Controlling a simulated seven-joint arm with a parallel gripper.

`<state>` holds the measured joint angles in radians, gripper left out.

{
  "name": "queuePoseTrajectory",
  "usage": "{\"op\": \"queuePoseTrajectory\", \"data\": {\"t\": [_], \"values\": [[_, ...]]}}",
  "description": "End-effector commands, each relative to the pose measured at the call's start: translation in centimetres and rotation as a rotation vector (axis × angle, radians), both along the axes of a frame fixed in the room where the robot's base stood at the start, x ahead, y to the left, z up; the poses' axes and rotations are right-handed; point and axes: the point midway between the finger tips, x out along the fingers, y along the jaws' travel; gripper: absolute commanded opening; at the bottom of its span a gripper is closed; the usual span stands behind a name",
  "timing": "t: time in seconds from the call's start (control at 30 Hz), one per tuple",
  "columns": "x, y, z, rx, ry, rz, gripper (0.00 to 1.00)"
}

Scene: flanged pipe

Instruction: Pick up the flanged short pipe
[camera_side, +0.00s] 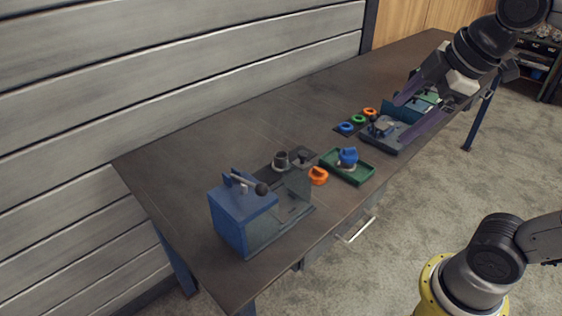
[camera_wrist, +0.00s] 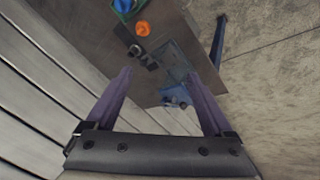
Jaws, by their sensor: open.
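A short dark grey pipe (camera_side: 281,160), which looks like the flanged pipe, stands upright on a dark plate on the bench, behind the blue fixture. In the wrist view a small dark round shape (camera_wrist: 134,50) left of the fixture appears to be the same pipe; its flange is too small to make out. My gripper (camera_side: 400,122) is open and empty, with its purple fingers high at the right of the side view, well apart from the pipe. In the wrist view the open fingers (camera_wrist: 159,73) frame the bench end.
A blue fixture (camera_side: 240,215) with a lever and a clear panel stands at the near bench end. An orange part (camera_side: 318,176) and a green tray (camera_side: 338,170) holding a blue part (camera_side: 348,156) lie beside it. Coloured rings (camera_side: 358,119) lie farther right. The left bench top is clear.

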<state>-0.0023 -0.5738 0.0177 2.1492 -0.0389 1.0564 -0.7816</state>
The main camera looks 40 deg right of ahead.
Motion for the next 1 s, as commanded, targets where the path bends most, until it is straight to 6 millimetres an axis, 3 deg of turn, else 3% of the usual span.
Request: {"op": "queuePoseTrajectory", "data": {"t": [0.03,0.2,0.33,0.47,0.67,0.8,1.0], "values": [[2.1,-0.1,1.1,-0.049,0.021,0.081,0.86],[8.8,-0.4,3.4,-0.200,0.095,0.351,0.86],[14.2,-0.5,3.4,-0.283,0.157,0.528,0.86],[19.5,-0.7,2.1,-0.342,0.222,0.678,0.86],[26.9,-0.7,-2.7,-0.385,0.323,0.851,0.86],[30.8,-0.6,-7.5,-0.375,0.392,0.897,0.86],[32.9,-0.3,-13.6,-0.340,0.474,0.916,0.86]]}}
